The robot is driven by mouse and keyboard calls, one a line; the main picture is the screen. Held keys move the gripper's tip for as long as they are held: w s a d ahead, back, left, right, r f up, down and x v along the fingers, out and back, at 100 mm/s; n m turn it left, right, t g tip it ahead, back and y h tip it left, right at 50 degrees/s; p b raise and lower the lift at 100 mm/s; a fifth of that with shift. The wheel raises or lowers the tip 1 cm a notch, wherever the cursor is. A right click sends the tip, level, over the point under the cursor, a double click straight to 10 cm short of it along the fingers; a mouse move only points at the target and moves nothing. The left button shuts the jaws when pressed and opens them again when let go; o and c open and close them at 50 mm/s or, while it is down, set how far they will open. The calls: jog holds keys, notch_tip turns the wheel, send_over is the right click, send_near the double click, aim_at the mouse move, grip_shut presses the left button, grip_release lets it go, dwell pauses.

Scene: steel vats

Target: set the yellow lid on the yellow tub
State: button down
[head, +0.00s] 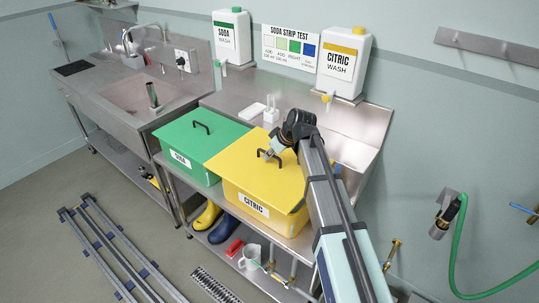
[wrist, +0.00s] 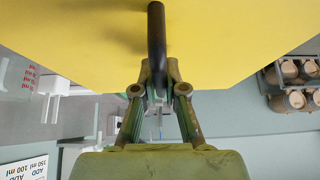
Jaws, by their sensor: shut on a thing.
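The yellow lid (head: 240,158) is over the yellow tub (head: 262,212), which bears a CITRIC label. The lid looks slightly turned against the tub, with its front right corner jutting past the tub's edge. I cannot tell whether it rests on the rim or hangs just above it. My gripper (head: 271,154) is shut on the lid's black handle. In the wrist view the fingers (wrist: 159,72) pinch the dark handle (wrist: 156,35), and the lid's yellow face (wrist: 80,40) fills the top.
A green tub (head: 196,171) with a green lid (head: 185,138) stands close on the left. A steel sink (head: 135,95) is at the left.

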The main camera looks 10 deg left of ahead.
aim_at(277, 161)
jog(key=shift+w+d+f+b, duration=0.4)
jog(key=shift+w+f+b, duration=0.1)
jog(key=shift+w+f, duration=0.2)
jog(key=shift+w+d+f+b, duration=0.45)
jog(key=shift+w+f, duration=0.1)
jog(key=shift+f, duration=0.1)
jog(key=shift+w+d+f+b, duration=0.35)
jog(key=shift+w+f+b, duration=0.15)
jog(key=shift+w+f, duration=0.2)
jog(key=shift+f+b, duration=0.55)
jog(key=shift+f, duration=0.5)
jog(key=shift+s+f, duration=0.1)
jog(key=shift+f, duration=0.2)
jog(key=c, duration=1.2)
grip_release()
jog(key=shift+o, duration=0.2)
jog(key=shift+r, duration=0.1)
jog(key=v, duration=1.2)
